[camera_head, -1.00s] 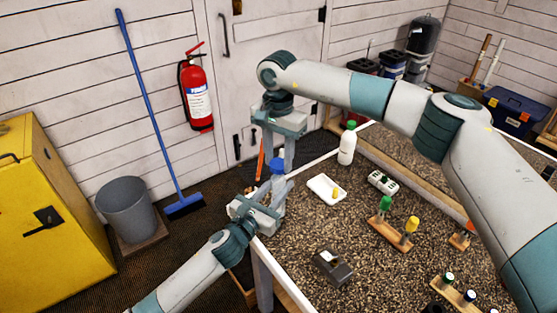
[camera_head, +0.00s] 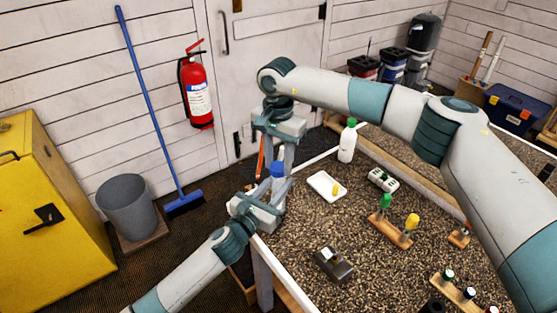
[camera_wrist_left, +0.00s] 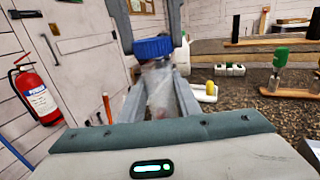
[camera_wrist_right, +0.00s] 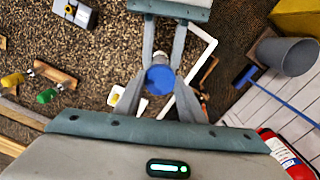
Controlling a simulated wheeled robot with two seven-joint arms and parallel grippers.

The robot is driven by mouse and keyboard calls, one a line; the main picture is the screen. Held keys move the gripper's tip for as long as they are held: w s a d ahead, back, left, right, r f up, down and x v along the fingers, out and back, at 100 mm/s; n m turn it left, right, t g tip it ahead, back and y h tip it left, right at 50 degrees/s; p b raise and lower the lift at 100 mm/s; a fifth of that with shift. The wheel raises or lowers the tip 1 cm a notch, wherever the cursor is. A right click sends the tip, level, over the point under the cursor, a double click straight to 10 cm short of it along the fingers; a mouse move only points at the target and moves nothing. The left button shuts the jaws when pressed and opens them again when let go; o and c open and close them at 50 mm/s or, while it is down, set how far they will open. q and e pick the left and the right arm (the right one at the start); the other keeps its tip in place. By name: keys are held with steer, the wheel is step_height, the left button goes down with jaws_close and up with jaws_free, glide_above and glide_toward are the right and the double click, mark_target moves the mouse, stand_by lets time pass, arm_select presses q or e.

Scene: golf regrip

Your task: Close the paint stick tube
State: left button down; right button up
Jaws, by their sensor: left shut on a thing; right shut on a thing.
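The paint stick tube (camera_wrist_left: 158,92) is a translucent, roughly upright tube with a blue cap (camera_wrist_left: 153,47) at its top end. The cap also shows in the head view (camera_head: 277,170) and from above in the right wrist view (camera_wrist_right: 160,79). My left gripper (camera_head: 266,198) is shut on the tube body below the cap. My right gripper (camera_head: 279,158) comes down from above, its fingers shut on the blue cap. The cap looks to be at the tube's mouth; I cannot tell how tightly it sits. Fingers hide part of the tube.
A white tray (camera_head: 318,190) with a yellow piece lies right of the grippers. A grey bin (camera_head: 125,207) is on the floor.

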steer(key=shift+f, duration=0.7)
steer(key=shift+f, duration=0.55)
stand_by(0.5)
